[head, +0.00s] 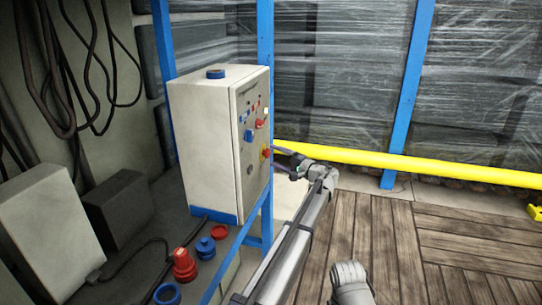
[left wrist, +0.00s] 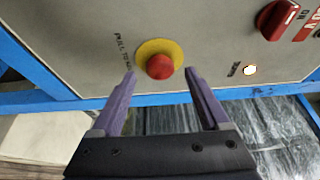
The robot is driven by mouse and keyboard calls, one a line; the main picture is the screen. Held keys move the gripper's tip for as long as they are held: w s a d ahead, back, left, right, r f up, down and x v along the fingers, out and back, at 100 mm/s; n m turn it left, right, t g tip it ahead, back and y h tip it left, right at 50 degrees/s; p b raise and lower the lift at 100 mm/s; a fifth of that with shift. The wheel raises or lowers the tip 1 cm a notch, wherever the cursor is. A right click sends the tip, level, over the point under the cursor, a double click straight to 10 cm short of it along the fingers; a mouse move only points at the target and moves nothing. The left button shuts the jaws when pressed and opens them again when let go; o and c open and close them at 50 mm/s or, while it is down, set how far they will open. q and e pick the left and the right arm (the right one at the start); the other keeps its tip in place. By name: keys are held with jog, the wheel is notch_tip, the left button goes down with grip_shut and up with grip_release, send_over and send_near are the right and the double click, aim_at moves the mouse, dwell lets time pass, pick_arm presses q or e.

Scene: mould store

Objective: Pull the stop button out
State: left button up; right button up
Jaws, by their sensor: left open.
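The stop button (head: 266,152) is low on the front of a grey control cabinet (head: 205,135) in the head view. In the left wrist view the stop button (left wrist: 159,66) is a round red knob on a yellow disc, with small lettering beside it. My left gripper (head: 279,158) is in front of the cabinet's panel, close to the button. The left wrist view shows this gripper (left wrist: 161,76) open, with one purple finger on each side of the red knob. A gap shows between the knob and each finger. My right gripper is not in view.
A red knob (left wrist: 275,20) and a lit white lamp (left wrist: 250,70) are on the panel near the button. A yellow rail (head: 400,163) runs behind my left gripper. Blue posts (head: 408,95) frame the place. Red and blue plugs (head: 184,265) lie below the cabinet.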

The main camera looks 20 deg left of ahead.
aim_at(265, 153)
pick_arm(q)
jog(key=shift+x, duration=1.45)
jog(key=shift+c, duration=0.2)
grip_shut()
